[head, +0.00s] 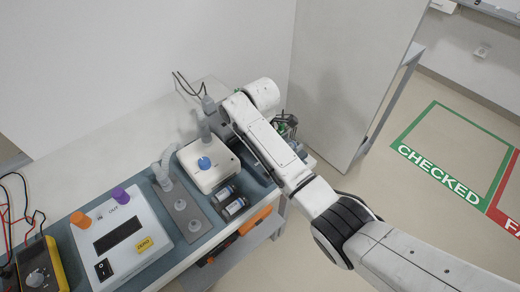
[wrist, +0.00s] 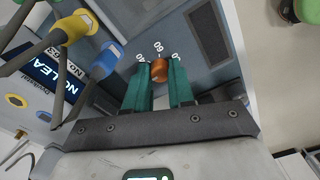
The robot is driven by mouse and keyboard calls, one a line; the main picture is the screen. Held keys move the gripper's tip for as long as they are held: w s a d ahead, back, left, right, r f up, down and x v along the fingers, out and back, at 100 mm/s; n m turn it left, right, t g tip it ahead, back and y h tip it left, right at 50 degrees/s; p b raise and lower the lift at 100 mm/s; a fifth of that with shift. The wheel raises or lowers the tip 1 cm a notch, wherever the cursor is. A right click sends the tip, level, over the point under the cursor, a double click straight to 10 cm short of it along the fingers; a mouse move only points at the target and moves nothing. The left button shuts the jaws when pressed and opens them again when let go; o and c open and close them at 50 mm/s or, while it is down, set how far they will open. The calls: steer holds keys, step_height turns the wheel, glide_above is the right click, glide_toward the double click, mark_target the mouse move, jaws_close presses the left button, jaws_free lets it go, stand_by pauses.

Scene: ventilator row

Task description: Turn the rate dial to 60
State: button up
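A small copper-orange dial knob (wrist: 159,70) sits on a grey-blue panel in the wrist view. My gripper (wrist: 163,74) has two green fingers, one on either side of the knob. The fingers stand apart, and the knob about fills the gap between their tips. Whether they touch it is unclear. In the head view my own arm hides the gripper and this dial.
A white unit with a blue knob (head: 204,163) stands on the bench, left of my arm. A white monitor box (head: 122,236) with orange and purple ports and a yellow meter (head: 42,266) stand farther left. A grey partition (head: 345,75) rises behind my arm.

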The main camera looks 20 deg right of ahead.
jaws_close()
steer(key=shift+r+m+p, duration=0.1)
steer(key=shift+m+p, duration=0.2)
steer(key=shift+m, duration=0.1)
steer(key=shift+r+m+p, duration=0.1)
steer(key=shift+m+p, duration=0.6)
steer(key=shift+m, duration=0.3)
steer(key=m+p, duration=0.1)
steer(key=m, duration=0.1)
steer(key=shift+m, duration=0.3)
steer(key=m+p, duration=0.2)
steer(key=m, duration=0.4)
steer(key=shift+m+p, duration=0.3)
steer(key=m+p, duration=0.1)
steer(key=m, duration=1)
steer(key=shift+m, duration=0.4)
